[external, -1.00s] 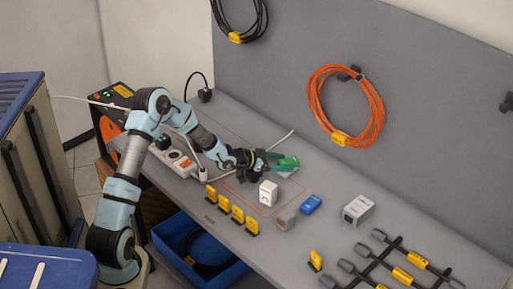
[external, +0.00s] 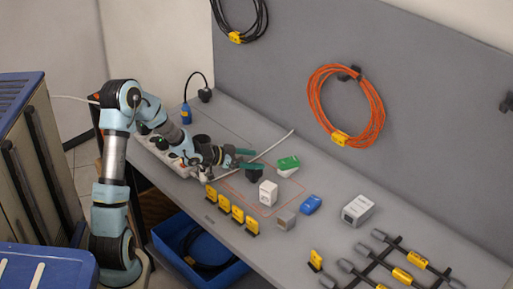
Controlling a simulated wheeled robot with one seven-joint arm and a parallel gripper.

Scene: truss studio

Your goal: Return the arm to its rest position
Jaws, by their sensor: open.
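My gripper (external: 252,159) is above the grey workbench (external: 330,240), at the end of my bent blue-and-grey arm. Its two green fingers point right and are apart, with nothing seen between them. A dark block (external: 254,175) shows just below the fingers; whether they touch it I cannot tell. A green-and-white block (external: 287,165) lies to the right of the fingertips, apart from them. A white block (external: 268,193) stands inside the red outline on the bench, in front of the gripper.
A white power strip (external: 158,142) lies beneath my arm, with a pale cable. Yellow tags (external: 237,214) line the front edge. A blue block (external: 311,204), a grey cube (external: 285,220) and a white box (external: 357,209) stand to the right. A blue bin (external: 240,272) sits below the bench.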

